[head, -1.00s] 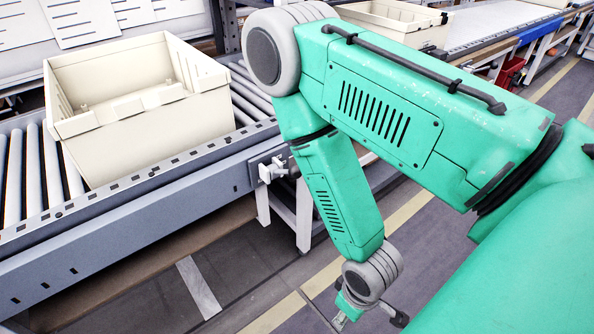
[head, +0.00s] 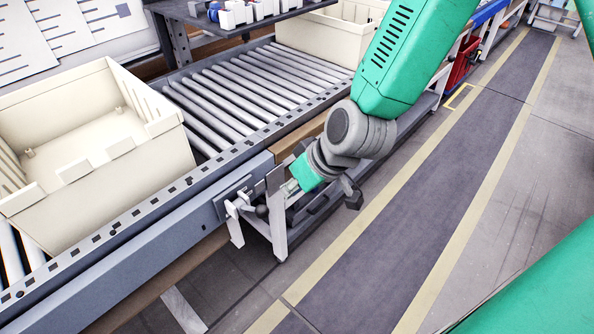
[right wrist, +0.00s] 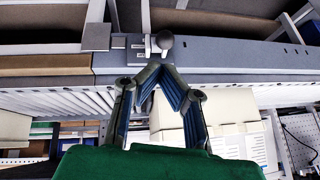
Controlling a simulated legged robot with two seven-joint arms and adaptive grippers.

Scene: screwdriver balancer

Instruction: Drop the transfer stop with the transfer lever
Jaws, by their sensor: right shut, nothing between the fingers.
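The transfer lever (head: 239,204) is a white bracket with a dark ball knob on the front side of the grey conveyor rail. It also shows in the right wrist view, with the white part (right wrist: 148,45) beside the dark knob (right wrist: 166,41). I cannot clearly make out the transfer stop. My left gripper is not in view.
A cream tote (head: 150,165) sits on the rollers at the left. The rollers (head: 250,85) between it and a second cream tote (head: 310,42) are empty. A dark shelf with small bins (head: 237,14) overhangs the back. The floor aisle (head: 430,180) at the right is clear.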

